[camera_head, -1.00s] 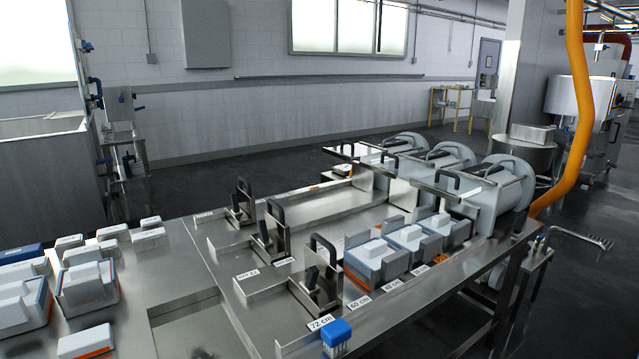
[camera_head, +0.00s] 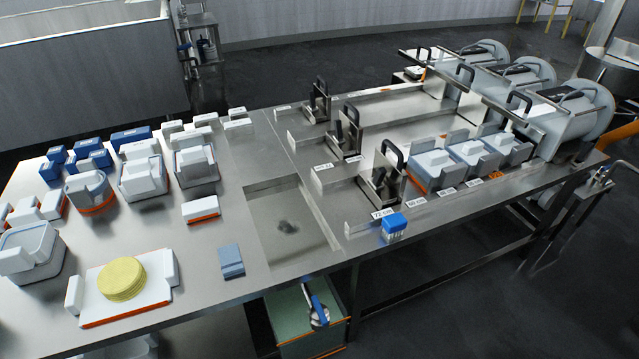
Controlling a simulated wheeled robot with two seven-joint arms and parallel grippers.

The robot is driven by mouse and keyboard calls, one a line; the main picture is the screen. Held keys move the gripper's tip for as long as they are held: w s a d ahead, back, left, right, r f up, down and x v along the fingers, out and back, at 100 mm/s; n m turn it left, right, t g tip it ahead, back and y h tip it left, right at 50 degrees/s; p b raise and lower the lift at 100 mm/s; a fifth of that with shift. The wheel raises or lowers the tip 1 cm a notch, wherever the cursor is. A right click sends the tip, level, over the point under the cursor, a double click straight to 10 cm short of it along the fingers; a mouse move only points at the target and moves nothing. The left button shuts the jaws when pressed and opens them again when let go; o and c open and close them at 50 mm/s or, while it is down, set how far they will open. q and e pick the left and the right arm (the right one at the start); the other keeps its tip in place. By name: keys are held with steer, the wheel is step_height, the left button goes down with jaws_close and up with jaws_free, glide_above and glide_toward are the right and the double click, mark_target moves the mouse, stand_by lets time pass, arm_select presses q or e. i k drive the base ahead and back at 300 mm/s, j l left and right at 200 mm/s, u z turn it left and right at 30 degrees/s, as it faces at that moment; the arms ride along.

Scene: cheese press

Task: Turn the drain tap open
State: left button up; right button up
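What looks like the drain tap, a blue lever on a pale metal body (camera_head: 318,311), shows below the front edge of the table (camera_head: 240,288). It is just above or in front of a green bin (camera_head: 290,318). The lever is tilted, and I cannot tell whether the tap is open or closed. The sunken drain basin (camera_head: 290,225) in the table lies above and behind it, with a dark spot in its floor. Neither of my grippers is in view.
On the left of the table are white and blue moulds (camera_head: 143,175) and a yellow cheese round (camera_head: 122,279) on a white board. A blue block (camera_head: 231,260) and a blue-topped container (camera_head: 393,227) sit near the front edge. Press cylinders (camera_head: 580,115) stand at the right. Dark floor in front is clear.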

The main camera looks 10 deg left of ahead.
mark_target(318, 313)
steer(key=k+j, duration=0.25)
steer(key=k, duration=0.2)
steer(key=k+j+u, duration=0.1)
steer(key=k+j, duration=0.15)
steer(key=k, duration=0.2)
